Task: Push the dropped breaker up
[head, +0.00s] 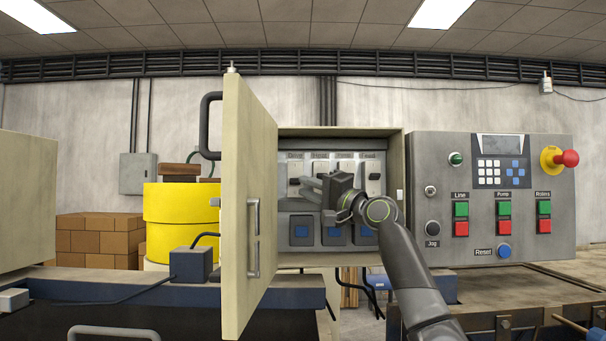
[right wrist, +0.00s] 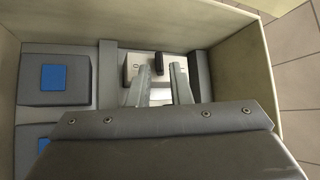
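The electrical cabinet (head: 404,155) stands open and holds a row of white breakers with dark levers, such as the rightmost breaker (head: 373,172). My right gripper (head: 308,188) reaches into the cabinet in front of the left breakers and hides parts of them. In the right wrist view, my right gripper (right wrist: 160,72) has its two fingers apart and empty. A white breaker (right wrist: 132,66) with a black lever (right wrist: 158,63) shows just past the fingertips, the lever in line with the gap. I cannot tell whether they touch. My left gripper is not in view.
The cabinet door (head: 247,200) is swung out on the left, close to the gripper. Blue-faced blocks (head: 302,231) sit below the breakers. A control panel (head: 490,200) with buttons and a red knob adjoins on the right. The cabinet walls (right wrist: 180,25) closely surround the gripper.

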